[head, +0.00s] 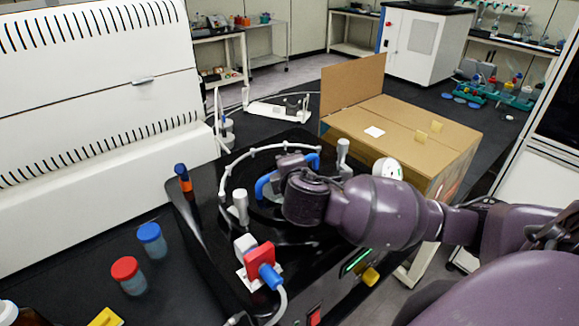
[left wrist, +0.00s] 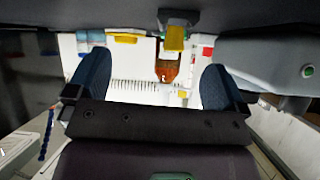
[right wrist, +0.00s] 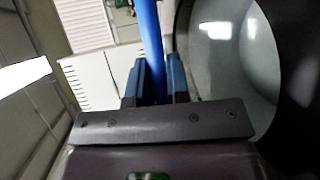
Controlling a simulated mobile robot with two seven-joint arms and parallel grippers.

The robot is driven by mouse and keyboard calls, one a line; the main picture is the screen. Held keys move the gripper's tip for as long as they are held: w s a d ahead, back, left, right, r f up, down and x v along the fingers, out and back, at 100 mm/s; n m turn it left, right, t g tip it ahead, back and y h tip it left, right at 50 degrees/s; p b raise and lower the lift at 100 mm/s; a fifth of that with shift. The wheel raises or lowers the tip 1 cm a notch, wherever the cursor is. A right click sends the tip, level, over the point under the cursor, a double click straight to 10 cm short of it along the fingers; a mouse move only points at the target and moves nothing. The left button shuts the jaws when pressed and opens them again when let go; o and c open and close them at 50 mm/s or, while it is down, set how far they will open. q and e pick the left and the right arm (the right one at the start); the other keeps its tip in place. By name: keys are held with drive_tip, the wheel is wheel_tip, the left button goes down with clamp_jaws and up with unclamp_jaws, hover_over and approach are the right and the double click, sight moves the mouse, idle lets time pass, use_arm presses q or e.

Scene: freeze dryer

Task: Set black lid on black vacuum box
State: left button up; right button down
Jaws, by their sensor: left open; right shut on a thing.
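The black vacuum box (head: 205,212) stands on the dark bench, with a white tube ring above its top. The black lid is mostly hidden by my right arm and blends with the box; its blue handle (head: 263,186) shows beside the gripper. My right gripper (head: 290,172) is over the box top, shut on this handle, which appears as a blue bar (right wrist: 149,45) between the fingers in the right wrist view. Whether the lid touches the box cannot be told. My left gripper (left wrist: 150,85) is open and empty, outside the head view.
A red-capped jar (head: 128,275) and blue-capped jar (head: 152,240) stand left of the box. A red plug (head: 260,260) and grey posts (head: 240,205) rise from the box top. A cardboard box (head: 400,130) stands behind. A brown bottle (left wrist: 168,68) shows beyond my left fingers.

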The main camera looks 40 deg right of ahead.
idle(0.3)
drive_tip(key=c, duration=1)
unclamp_jaws()
use_arm(q)
drive_tip(key=shift+f, duration=0.15)
use_arm(e)
drive_tip(key=shift+s+a, duration=0.1)
drive_tip(key=shift+s, duration=0.1)
drive_tip(key=v, duration=0.8)
drive_tip(key=shift+a, duration=0.1)
use_arm(q)
drive_tip(key=shift+r, duration=0.35)
use_arm(e)
drive_tip(key=shift+s+a+r, duration=0.2)
drive_tip(key=shift+s+a, duration=0.15)
drive_tip(key=shift+s, duration=0.1)
use_arm(q)
drive_tip(key=shift+s+f+p, duration=0.2)
drive_tip(key=shift+s+p, duration=0.15)
drive_tip(key=shift+p, duration=0.1)
use_arm(e)
drive_tip(key=shift+s+r, duration=0.2)
drive_tip(key=shift+s, duration=0.35)
